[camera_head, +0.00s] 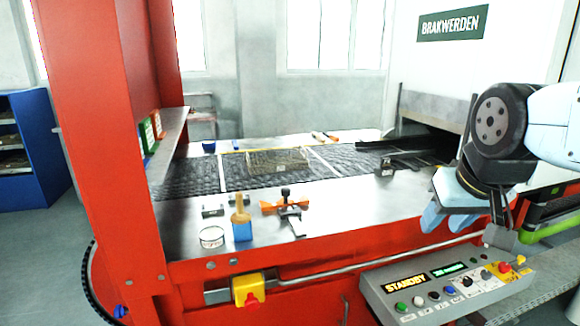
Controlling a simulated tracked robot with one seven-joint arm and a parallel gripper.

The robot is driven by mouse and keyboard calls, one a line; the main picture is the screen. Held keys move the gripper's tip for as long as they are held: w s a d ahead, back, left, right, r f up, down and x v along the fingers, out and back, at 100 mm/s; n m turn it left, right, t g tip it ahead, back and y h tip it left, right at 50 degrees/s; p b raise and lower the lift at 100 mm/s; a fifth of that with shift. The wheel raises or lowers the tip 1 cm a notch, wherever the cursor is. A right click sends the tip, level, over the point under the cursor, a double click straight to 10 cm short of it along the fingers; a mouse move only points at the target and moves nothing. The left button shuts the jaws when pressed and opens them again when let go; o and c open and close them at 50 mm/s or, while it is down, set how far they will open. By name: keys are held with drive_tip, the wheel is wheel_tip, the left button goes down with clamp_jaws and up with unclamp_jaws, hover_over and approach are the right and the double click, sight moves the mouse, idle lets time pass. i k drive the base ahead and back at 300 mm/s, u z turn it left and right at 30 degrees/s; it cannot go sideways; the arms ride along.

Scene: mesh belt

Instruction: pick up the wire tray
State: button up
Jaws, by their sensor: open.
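The wire tray (277,161) is a shallow, brownish mesh basket. It sits on the dark mesh belt (197,175), near the middle of the belt and between two pale cross lines. My gripper (445,212) is at the right, with blue fingers pointing down and left. It is apart from the tray, over the front right part of the machine and above the control panel. It is open and I see nothing between its fingers.
The front ledge holds a blue-based brush (241,222), a white tin (211,237), an orange-handled clamp (285,205) and small metal parts. A control panel (440,286) stands at the front right. A red post (105,130) rises at the left. The belt around the tray is clear.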

sight(282, 166)
drive_tip(key=u, duration=0.2)
drive_tip(key=i, duration=0.9)
drive_tip(key=z, duration=0.1)
